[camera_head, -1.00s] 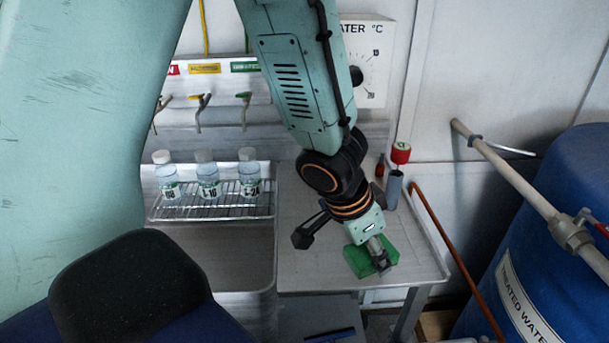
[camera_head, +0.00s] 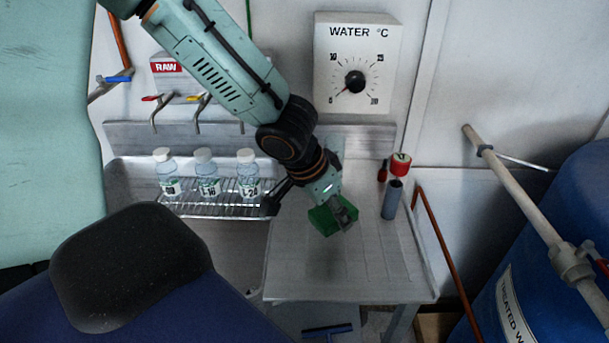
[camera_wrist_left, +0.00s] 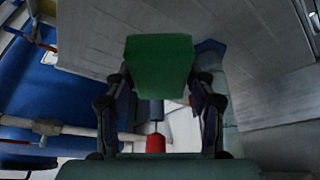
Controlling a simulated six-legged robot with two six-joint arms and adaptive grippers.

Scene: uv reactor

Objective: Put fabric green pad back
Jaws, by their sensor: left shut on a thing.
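The green fabric pad (camera_head: 323,220) is in my left gripper (camera_head: 345,218), above the metal side table in the head view. In the left wrist view the pad (camera_wrist_left: 158,66) sits between the two fingers of my left gripper (camera_wrist_left: 158,95), which are shut on it. A shadow on the tabletop below shows in the head view, and the pad looks raised off the surface. My right gripper is in neither view.
The metal table (camera_head: 300,280) is mostly clear. A grey cylinder (camera_head: 391,199) and a red-capped item (camera_head: 400,164) stand at its back right. Several bottles (camera_head: 207,176) stand on a rack (camera_head: 225,207) to the left. A blue barrel (camera_head: 560,230) and pipe (camera_head: 515,190) are at right.

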